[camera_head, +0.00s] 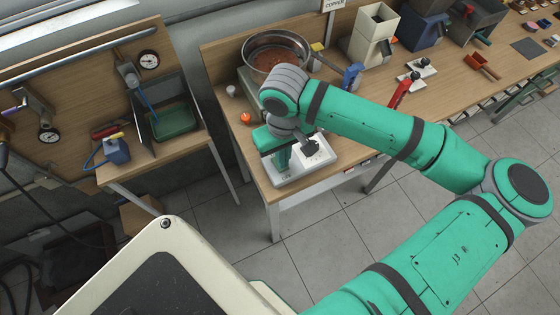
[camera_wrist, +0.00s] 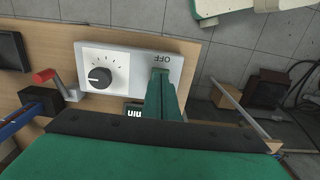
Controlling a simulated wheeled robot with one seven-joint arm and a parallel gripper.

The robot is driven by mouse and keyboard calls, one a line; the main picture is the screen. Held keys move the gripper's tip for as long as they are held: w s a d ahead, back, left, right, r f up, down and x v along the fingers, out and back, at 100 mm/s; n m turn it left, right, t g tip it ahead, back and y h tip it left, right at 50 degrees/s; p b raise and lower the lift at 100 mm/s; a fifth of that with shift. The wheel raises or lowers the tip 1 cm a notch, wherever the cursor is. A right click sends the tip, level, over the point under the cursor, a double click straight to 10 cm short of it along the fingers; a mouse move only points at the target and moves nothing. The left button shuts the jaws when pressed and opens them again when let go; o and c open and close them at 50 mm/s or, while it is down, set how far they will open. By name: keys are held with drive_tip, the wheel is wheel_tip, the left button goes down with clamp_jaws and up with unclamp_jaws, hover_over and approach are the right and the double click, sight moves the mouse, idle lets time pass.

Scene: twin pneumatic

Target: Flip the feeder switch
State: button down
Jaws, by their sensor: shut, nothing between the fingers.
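The feeder control box (camera_head: 318,160) is a pale box at the near corner of the right-hand bench. In the wrist view its white face (camera_wrist: 88,60) carries a round black dial knob (camera_wrist: 100,77), and a grey section (camera_wrist: 178,68) marked OFF lies beside it. My green gripper (camera_wrist: 160,75) is shut and empty, with its fingertips over the grey section just by the OFF mark. The switch itself is hidden behind the fingers. In the head view my gripper (camera_head: 283,158) is at the box's left part; I cannot tell whether it touches.
A metal bowl of reddish-brown material (camera_head: 277,58) stands behind my wrist. A small orange ball (camera_head: 246,118) lies left of it. The tiled floor (camera_head: 225,200) in front is clear.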

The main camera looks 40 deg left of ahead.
drive_tip(key=shift+f, duration=0.75)
idle(0.4)
drive_tip(key=shift+r, duration=0.15)
wheel_tip(320, 180, up, 7)
idle(0.9)
idle(0.4)
